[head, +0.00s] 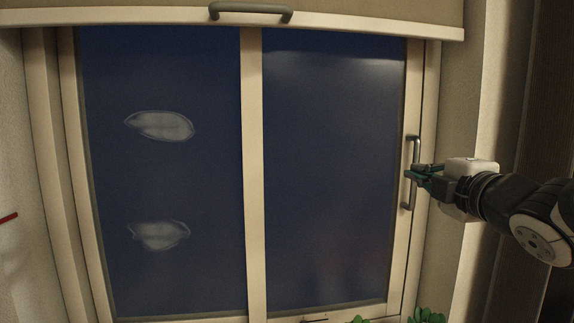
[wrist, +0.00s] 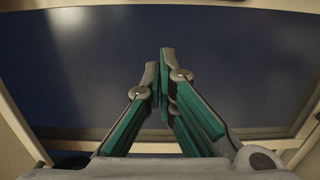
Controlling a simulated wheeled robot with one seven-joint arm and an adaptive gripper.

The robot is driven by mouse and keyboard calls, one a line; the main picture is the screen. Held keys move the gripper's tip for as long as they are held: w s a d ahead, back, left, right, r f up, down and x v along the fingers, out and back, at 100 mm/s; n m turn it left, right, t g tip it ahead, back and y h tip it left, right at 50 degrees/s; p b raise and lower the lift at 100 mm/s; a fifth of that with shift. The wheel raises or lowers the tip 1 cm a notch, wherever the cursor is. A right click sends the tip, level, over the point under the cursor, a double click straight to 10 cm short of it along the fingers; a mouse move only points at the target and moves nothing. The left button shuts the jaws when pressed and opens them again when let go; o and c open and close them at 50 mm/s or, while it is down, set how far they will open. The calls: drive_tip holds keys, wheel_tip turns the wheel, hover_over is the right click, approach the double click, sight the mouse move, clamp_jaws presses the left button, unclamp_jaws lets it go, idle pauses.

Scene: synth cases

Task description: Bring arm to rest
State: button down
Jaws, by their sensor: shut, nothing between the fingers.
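My gripper (head: 412,172) is at the right side of the head view, with my arm reaching in from the right edge. Its fingertips are in front of or beside the vertical grey handle (head: 407,207) on the right window frame; I cannot tell whether they touch it. In the wrist view my gripper (wrist: 165,62) has its green-sided fingers together, with nothing between them. Behind the fingers lies dark blue glass.
A window with two dark panes (head: 330,180) fills the view. A raised blind (head: 130,12) with a grey handle (head: 250,12) hangs above. Two pale smudges (head: 160,126) mark the left pane. Green leaves (head: 427,316) show below. A wall stands at right.

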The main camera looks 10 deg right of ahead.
drive_tip(key=s+a+f+m+g, duration=0.6)
drive_tip(key=s+a+f+m, duration=0.1)
drive_tip(key=s, duration=0.3)
drive_tip(key=s+a+f+m+g+y, duration=0.1)
drive_tip(key=s+a+f+m+g, duration=0.5)
drive_tip(key=s+a+f+m, duration=0.2)
wheel_tip(320, 180, down, 2)
drive_tip(key=shift+s+a+f+m+g+y, duration=0.15)
drive_tip(key=shift+s+a+m+g+y, duration=0.15)
drive_tip(key=shift+s+m, duration=0.7)
